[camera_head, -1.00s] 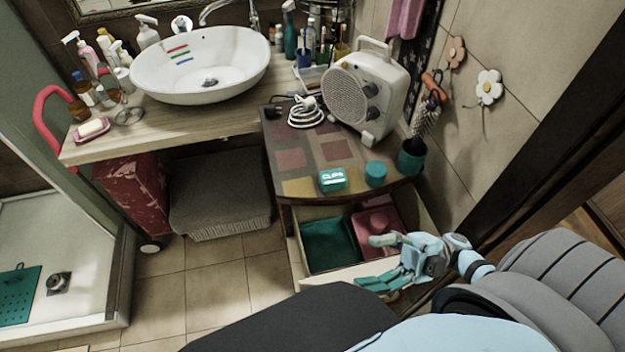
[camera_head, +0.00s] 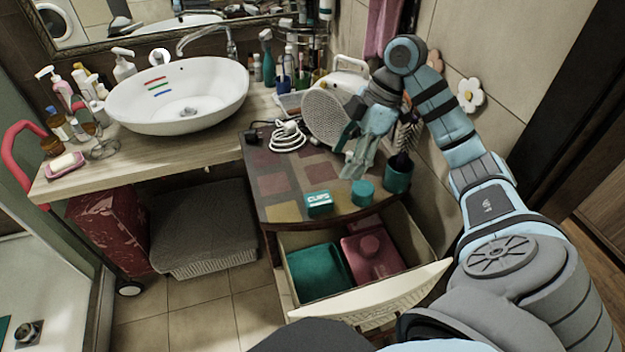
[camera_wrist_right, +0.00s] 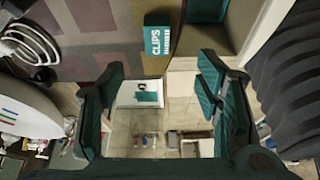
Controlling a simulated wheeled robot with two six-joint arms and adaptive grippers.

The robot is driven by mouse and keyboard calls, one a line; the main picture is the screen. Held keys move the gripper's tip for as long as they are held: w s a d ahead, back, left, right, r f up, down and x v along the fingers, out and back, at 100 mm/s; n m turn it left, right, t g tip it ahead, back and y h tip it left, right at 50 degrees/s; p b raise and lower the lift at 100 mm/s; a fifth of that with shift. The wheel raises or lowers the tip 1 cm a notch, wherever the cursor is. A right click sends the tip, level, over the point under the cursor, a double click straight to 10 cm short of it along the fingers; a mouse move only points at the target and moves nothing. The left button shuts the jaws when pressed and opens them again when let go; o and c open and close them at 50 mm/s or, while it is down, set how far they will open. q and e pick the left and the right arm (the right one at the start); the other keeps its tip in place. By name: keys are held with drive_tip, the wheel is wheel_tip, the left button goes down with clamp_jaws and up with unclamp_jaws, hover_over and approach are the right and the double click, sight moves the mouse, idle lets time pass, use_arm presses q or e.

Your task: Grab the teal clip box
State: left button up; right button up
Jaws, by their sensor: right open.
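The teal clip box (camera_head: 318,202), with white "CLIPS" lettering, sits near the front edge of the patterned cabinet top (camera_head: 295,172). In the right wrist view the clip box (camera_wrist_right: 157,42) shows at the top middle, beyond the open fingers. My right gripper (camera_head: 356,166) is above the cabinet top, to the right of the box and higher in the picture, pointing down. Its fingers (camera_wrist_right: 160,85) are spread, with nothing between them, and apart from the box. My left gripper is not in view.
A fan heater (camera_head: 324,116), partly hidden by my arm, and a white cable (camera_head: 288,137) are behind. The drawer (camera_head: 372,308) below is open.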

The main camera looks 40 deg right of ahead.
drive_tip(key=b, duration=0.2)
approach(320, 197)
wheel_tip(320, 197, down, 2)
drive_tip(key=x, duration=0.7)
drive_tip(key=shift+w+a+f, duration=0.2)
drive_tip(key=shift+a, duration=0.3)
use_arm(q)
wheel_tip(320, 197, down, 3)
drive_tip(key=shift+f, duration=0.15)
use_arm(e)
drive_tip(key=c, duration=1.2)
